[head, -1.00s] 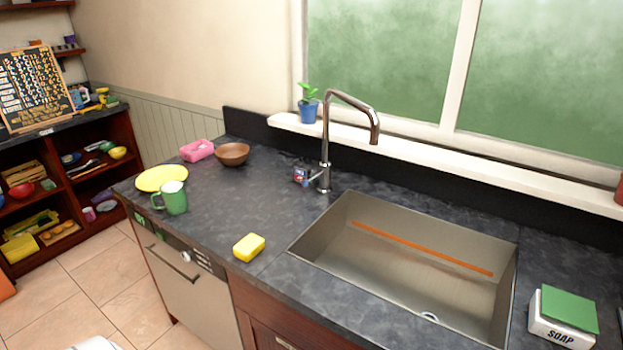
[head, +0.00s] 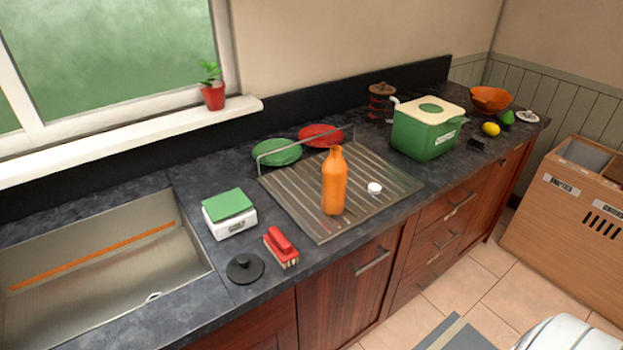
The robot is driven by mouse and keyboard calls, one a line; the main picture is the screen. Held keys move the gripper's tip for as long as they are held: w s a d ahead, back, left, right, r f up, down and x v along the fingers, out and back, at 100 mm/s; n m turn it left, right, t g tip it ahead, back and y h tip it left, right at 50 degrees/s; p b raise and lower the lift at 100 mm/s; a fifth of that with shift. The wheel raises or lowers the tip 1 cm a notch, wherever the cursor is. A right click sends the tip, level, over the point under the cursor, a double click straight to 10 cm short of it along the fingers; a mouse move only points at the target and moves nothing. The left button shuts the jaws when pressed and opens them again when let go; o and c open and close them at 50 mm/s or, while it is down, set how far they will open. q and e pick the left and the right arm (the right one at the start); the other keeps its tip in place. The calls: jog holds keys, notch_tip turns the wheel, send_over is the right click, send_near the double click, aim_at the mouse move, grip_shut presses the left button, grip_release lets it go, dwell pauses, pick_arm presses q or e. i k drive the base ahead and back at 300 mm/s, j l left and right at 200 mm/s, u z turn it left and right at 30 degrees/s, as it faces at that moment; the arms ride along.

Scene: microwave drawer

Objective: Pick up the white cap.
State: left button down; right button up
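A small round white cap (head: 375,188) lies on the ribbed metal draining board (head: 400,186), near its front right part. An orange bottle (head: 334,182) stands upright on the same board, just left of the cap and apart from it. Neither of my grippers can be made out in the head view.
A green bin with a cream lid (head: 428,128) stands right of the board. A soap box (head: 229,213), a red brush (head: 281,247) and a black lid (head: 245,268) lie left, beside the sink (head: 110,265).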

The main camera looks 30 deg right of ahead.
aim_at(375, 189)
jog(key=l+z, duration=0.1)
jog(key=z, duration=0.35)
jog(key=i+z, duration=0.1)
jog(key=z, duration=0.35)
jog(key=l+z, duration=0.1)
jog(key=z, duration=0.35)
jog(key=i+l, duration=0.1)
jog(key=l, duration=0.25)
jog(key=i+l+z, duration=0.1)
jog(key=l, duration=0.2)
